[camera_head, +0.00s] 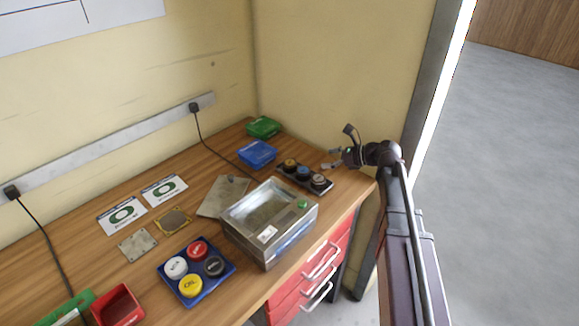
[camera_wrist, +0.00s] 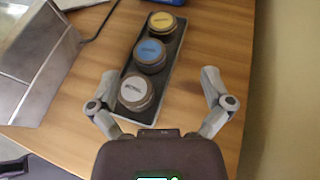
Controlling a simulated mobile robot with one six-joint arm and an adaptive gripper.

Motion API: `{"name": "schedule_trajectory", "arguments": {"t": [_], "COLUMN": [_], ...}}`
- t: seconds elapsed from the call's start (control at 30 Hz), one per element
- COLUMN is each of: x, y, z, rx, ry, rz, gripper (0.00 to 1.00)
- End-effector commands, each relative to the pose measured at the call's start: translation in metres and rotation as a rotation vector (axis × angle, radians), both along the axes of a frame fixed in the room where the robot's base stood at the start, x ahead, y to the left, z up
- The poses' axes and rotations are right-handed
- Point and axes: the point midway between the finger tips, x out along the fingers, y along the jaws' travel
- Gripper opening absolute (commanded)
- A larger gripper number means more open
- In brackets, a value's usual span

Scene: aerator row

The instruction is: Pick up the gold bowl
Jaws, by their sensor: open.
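The gold bowl (camera_head: 290,163) is a small round piece with a gold top. It stands at the far end of a narrow dark tray (camera_wrist: 172,72), and the wrist view shows its labelled top (camera_wrist: 161,20). A blue piece (camera_wrist: 150,53) and a silver piece (camera_wrist: 136,91) stand in the same row, the silver one nearest my gripper. My gripper (camera_head: 331,158) is open and empty, beside the tray near the wall. In the wrist view my gripper (camera_wrist: 160,84) has its fingers apart on either side of the tray's near end, short of the gold bowl.
A metal box with a clear window (camera_head: 268,215) stands close beside the tray. A blue box (camera_head: 257,153) and a green box (camera_head: 263,127) lie beyond it. The yellow wall (camera_head: 335,80) is close to my gripper. Bare wood (camera_wrist: 210,52) lies right of the tray.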

Motion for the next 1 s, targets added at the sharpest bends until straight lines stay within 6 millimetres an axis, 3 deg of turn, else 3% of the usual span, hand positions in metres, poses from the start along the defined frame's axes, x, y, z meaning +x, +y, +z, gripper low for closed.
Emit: {"name": "schedule_trajectory", "arguments": {"t": [0.27, 0.7, 1.0], "x": [0.006, 0.024, 0.026], "y": [0.017, 0.068, 0.074], "z": [-0.010, -0.033, -0.033], "rx": [-0.001, -0.001, -0.001], "ry": [-0.001, 0.000, -0.001], "rz": [0.000, 0.001, -0.001], "gripper": [1.00, 1.00, 1.00]}}
